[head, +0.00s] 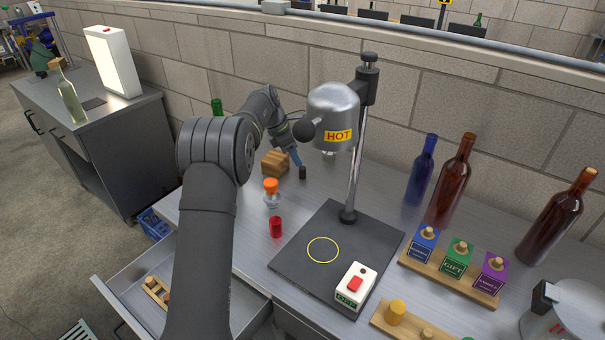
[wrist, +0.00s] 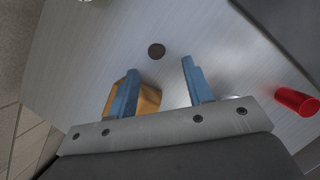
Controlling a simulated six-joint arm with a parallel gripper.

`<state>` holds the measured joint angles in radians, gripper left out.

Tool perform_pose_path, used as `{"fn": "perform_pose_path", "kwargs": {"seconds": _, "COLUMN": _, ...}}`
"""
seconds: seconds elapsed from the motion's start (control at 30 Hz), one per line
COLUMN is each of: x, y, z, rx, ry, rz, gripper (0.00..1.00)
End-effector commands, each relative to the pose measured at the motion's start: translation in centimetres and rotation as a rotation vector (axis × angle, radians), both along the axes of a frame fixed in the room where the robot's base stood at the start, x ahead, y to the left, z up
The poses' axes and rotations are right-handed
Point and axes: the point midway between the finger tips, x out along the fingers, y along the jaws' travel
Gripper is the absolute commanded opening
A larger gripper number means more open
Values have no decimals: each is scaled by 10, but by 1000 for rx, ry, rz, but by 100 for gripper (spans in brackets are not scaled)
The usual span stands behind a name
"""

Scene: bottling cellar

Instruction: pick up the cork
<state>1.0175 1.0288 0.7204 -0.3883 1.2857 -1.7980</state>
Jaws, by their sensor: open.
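A small dark brown cylinder (head: 302,172), which looks like the cork, stands on the grey worktop behind the hot lamp's stand. In the wrist view its round dark top (wrist: 156,50) shows just beyond the blue fingertips, roughly centred across the gap between them. My gripper (wrist: 159,70) is open and empty, pointing down over the worktop; in the head view its blue fingers (head: 297,159) are just above and beside the cork. I cannot tell the exact height between them. Nothing hides the cork's top in the wrist view.
A wooden block (head: 274,163) is close left of the cork; it shows behind one finger in the wrist view (wrist: 148,101). An orange-topped glass piece (head: 271,190) and a red cylinder (head: 276,227) stand nearer. The lamp head (head: 334,108) marked HOT hangs to the right.

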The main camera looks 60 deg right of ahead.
Motion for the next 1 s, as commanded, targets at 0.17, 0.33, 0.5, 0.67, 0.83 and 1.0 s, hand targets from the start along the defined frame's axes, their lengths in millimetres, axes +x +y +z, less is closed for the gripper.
{"fn": "perform_pose_path", "kwargs": {"seconds": 0.17, "x": -5, "y": -7, "z": -22, "rx": 0, "ry": 0, "rz": 0, "gripper": 47}}
{"fn": "perform_pose_path", "kwargs": {"seconds": 0.33, "x": -7, "y": -9, "z": -29, "rx": 0, "ry": 0, "rz": 0, "gripper": 47}}
{"fn": "perform_pose_path", "kwargs": {"seconds": 0.5, "x": -9, "y": -17, "z": -47, "rx": 2, "ry": 1, "rz": -1, "gripper": 47}}
{"fn": "perform_pose_path", "kwargs": {"seconds": 0.67, "x": -13, "y": -25, "z": -69, "rx": 1, "ry": 1, "rz": -1, "gripper": 47}}
{"fn": "perform_pose_path", "kwargs": {"seconds": 0.83, "x": -14, "y": -27, "z": -74, "rx": -2, "ry": -1, "rz": 1, "gripper": 47}}
{"fn": "perform_pose_path", "kwargs": {"seconds": 1.0, "x": -14, "y": -27, "z": -74, "rx": -1, "ry": 0, "rz": 0, "gripper": 35}}
